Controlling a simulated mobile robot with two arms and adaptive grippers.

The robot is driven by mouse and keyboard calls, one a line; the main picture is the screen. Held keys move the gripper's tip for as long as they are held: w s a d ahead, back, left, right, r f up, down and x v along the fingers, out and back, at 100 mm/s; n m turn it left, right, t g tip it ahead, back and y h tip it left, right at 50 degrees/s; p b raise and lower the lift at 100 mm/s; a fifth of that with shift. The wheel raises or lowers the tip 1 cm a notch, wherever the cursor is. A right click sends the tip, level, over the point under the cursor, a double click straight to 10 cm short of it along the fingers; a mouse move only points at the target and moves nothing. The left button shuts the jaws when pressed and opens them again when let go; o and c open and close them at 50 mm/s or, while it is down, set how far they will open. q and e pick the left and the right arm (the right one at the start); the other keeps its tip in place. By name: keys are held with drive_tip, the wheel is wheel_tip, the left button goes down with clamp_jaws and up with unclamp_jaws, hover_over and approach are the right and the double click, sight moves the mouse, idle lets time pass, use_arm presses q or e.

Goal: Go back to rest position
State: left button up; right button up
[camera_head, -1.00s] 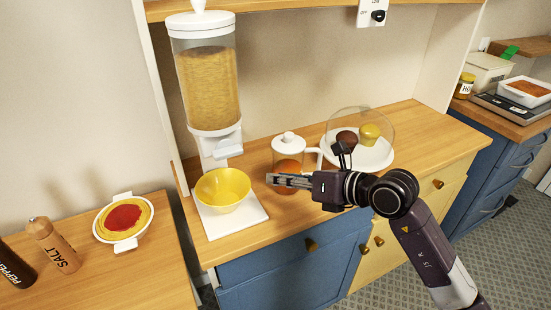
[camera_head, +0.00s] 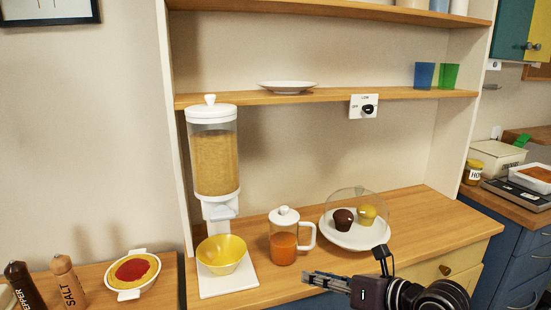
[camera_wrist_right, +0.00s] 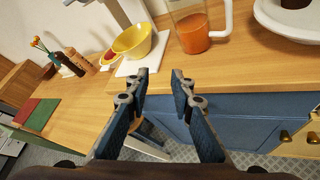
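My right gripper (camera_head: 308,278) is low in the head view, in front of the wooden counter's front edge. In the right wrist view its two fingers (camera_wrist_right: 159,85) stand apart with nothing between them, so it is open and empty. Beyond the fingertips are the yellow bowl (camera_wrist_right: 132,42) and the pitcher of orange liquid (camera_wrist_right: 193,32). My left gripper does not show in either view.
On the counter (camera_head: 415,215) stand a cereal dispenser (camera_head: 215,155), the yellow bowl (camera_head: 221,254) on a white base, the pitcher (camera_head: 284,245) and a domed plate with muffins (camera_head: 352,238). Salt (camera_head: 68,283) and pepper shakers and a white dish (camera_head: 132,272) are at left.

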wheel_tip(320, 180, down, 17)
drive_tip(key=w+m+t+y, duration=0.2)
drive_tip(key=m, duration=1.1)
drive_tip(key=s+d+f+m+h, duration=0.3)
drive_tip(key=d+f+m, duration=0.15)
drive_tip(key=f, duration=0.45)
drive_tip(key=s+d+f+m+h, duration=0.25)
drive_tip(key=s+f+m, duration=0.2)
drive_tip(key=f, duration=0.45)
drive_tip(key=s+d+f+m+h, duration=0.25)
drive_tip(key=d+f+m, duration=0.2)
drive_tip(key=f, duration=0.55)
drive_tip(key=s+d+f+m+g+h, duration=0.3)
drive_tip(key=s+f+m+g, duration=0.25)
drive_tip(key=s+f, duration=1.2)
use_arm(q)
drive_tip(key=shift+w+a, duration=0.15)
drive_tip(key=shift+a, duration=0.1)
use_arm(e)
drive_tip(key=s+f+m+g, duration=0.2)
drive_tip(key=s, duration=1)
drive_tip(key=s+f+m+g, duration=0.2)
drive_tip(key=s+f+g, duration=0.1)
drive_tip(key=s, duration=1)
drive_tip(key=shift+a, duration=0.35)
